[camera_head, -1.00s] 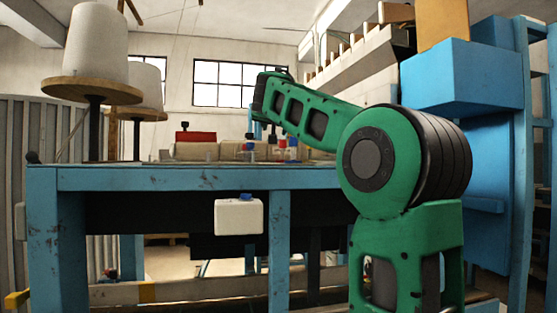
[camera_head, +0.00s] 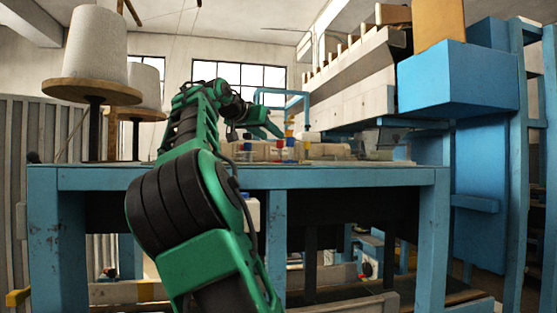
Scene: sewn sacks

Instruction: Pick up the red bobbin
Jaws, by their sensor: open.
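A small red piece (camera_head: 280,144), which looks like the red bobbin, stands among small coloured items on the blue-framed table (camera_head: 350,178). It is too small to make out its shape. My arm reaches up and over the table from the front. My gripper (camera_head: 258,133) is at its far end, above the table, a little left of the red piece. It is open, with nothing seen between its fingers. The fingertips are small and partly lost against the background, so I cannot tell their exact distance from the red piece.
A blue-topped item (camera_head: 291,143) stands beside the red piece. White thread cones (camera_head: 96,47) on wooden discs (camera_head: 91,91) stand at left. A blue machine housing (camera_head: 457,80) stands at right. The table's right part looks mostly clear.

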